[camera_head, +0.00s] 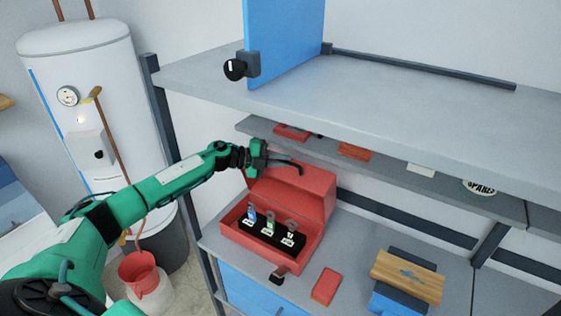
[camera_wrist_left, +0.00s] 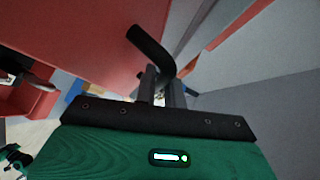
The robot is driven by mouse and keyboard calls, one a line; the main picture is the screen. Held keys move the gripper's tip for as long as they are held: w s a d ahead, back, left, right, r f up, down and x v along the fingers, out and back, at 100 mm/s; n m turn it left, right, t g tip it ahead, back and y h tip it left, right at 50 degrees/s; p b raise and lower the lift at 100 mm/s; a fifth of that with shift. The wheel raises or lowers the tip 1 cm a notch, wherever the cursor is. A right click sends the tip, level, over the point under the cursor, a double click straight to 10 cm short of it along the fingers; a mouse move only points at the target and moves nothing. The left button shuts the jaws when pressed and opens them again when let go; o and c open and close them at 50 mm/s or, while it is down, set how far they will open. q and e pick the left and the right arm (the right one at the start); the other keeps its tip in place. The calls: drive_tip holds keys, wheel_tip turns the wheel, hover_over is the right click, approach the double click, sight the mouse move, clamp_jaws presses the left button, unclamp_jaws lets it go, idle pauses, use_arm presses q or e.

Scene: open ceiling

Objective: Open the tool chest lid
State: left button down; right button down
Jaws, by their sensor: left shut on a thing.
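The red tool chest (camera_head: 240,235) stands on the shelf under the grey upper board. Its red lid (camera_head: 312,187) is raised and tilted up at the back, so the inside shows. My left gripper (camera_head: 264,163) is at the lid's upper left edge, shut on the dark bent handle (camera_head: 288,164). In the left wrist view the handle (camera_wrist_left: 152,48) runs down between my fingers (camera_wrist_left: 160,88), beside the red lid (camera_wrist_left: 80,45). The finger contact itself is partly hidden. My right gripper is not in view.
Several small tagged items (camera_head: 270,229) stand on a black insert inside the chest. The upper board (camera_head: 370,85) lies close above my left gripper. A red box (camera_head: 325,287) and a wooden block (camera_head: 407,275) sit to the right. A white tank (camera_head: 85,95) stands left.

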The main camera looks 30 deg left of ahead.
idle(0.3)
use_arm(q)
drive_tip(key=c, duration=1.5)
unclamp_jaws()
drive_tip(key=shift+d, duration=0.1)
